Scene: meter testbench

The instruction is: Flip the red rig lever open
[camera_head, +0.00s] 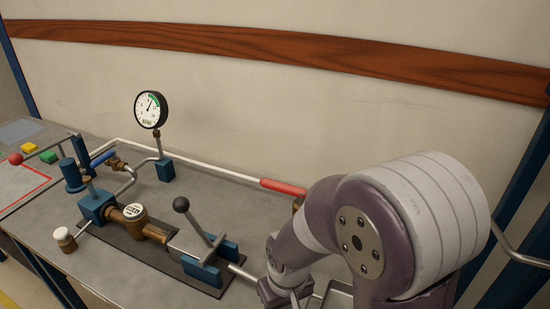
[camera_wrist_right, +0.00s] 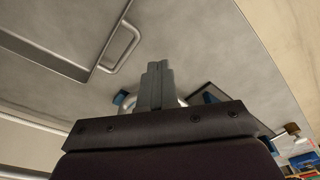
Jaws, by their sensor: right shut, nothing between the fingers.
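The red lever (camera_head: 283,187) lies along the white pipe behind the bench rig, just left of my right arm in the head view. A brass fitting at its right end is partly hidden by my arm. My right gripper (camera_wrist_right: 157,68) is shut and empty in the right wrist view, its two grey fingers together over the grey bench top. In the head view my right wrist is low, in front of the red lever and apart from it; the fingers cannot be made out there. My left gripper is not in view.
A pressure gauge (camera_head: 151,109) stands behind the rig. A black-knobbed lever (camera_head: 188,218) and brass meter (camera_head: 134,211) sit in front. A red ball (camera_head: 15,158) tops a bar at left. A bent metal handle (camera_wrist_right: 124,48) shows near the fingers.

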